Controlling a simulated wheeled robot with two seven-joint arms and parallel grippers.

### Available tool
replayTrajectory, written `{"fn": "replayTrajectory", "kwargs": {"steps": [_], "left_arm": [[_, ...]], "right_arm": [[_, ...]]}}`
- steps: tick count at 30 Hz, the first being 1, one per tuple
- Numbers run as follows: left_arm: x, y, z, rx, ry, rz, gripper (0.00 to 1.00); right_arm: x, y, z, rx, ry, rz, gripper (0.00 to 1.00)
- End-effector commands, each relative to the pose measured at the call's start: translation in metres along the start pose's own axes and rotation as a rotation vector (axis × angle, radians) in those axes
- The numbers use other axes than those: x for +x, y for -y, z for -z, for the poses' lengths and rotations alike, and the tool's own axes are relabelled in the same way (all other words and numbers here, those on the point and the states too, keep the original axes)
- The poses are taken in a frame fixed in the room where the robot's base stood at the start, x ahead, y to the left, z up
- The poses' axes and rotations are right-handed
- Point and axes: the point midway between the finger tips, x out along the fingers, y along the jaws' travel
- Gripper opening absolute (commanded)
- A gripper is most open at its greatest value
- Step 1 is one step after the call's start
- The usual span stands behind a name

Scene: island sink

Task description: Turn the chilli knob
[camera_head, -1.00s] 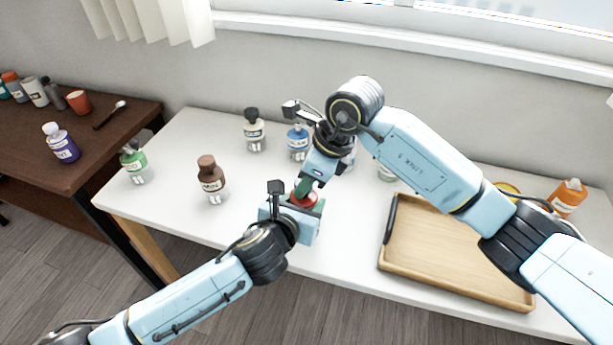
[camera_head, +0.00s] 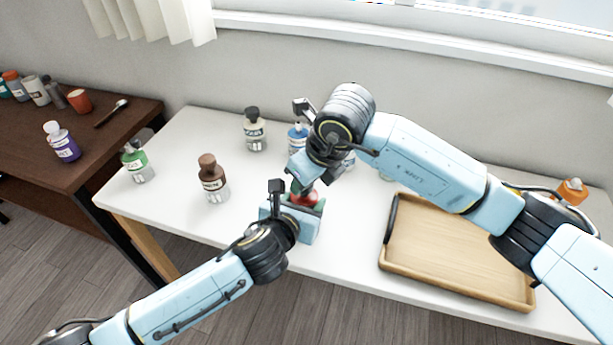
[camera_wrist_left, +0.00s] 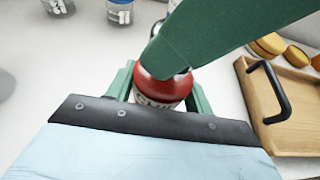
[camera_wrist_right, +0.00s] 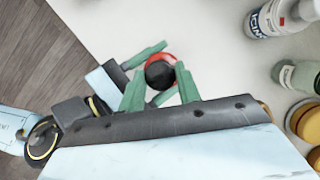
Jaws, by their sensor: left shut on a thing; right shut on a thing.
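The red chilli bottle (camera_head: 310,198) stands near the front of the white table, its label partly readable in the left wrist view (camera_wrist_left: 160,92). My left gripper (camera_head: 302,203) is shut around its body from the front left. In the right wrist view, the black knob (camera_wrist_right: 160,75) on its top sits between the green fingers of my right gripper (camera_wrist_right: 160,88), which is shut on it from above. In the head view the knob is hidden by my right gripper.
A wooden tray (camera_head: 455,262) with a black handle lies to the right. A blue bottle (camera_head: 298,136) stands behind my right gripper. A dark table (camera_head: 80,175) adjoins at left.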

Motion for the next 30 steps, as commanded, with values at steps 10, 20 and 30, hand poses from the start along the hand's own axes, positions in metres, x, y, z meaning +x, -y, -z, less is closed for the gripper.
{"fn": "replayTrajectory", "kwargs": {"steps": [10, 20, 30], "left_arm": [[0.000, -0.001, 0.000, 0.000, -0.001, -0.002, 0.26], [0.000, -0.001, 0.000, 0.000, -0.001, -0.001, 0.26], [0.000, 0.000, 0.001, 0.000, -0.001, 0.000, 0.26]], "right_arm": [[0.000, 0.000, 0.000, -0.001, 0.000, -0.001, 0.56], [-0.022, 0.001, -0.001, -0.002, 0.004, 0.001, 0.56], [-0.093, 0.000, -0.001, -0.004, 0.004, 0.001, 0.56]]}}
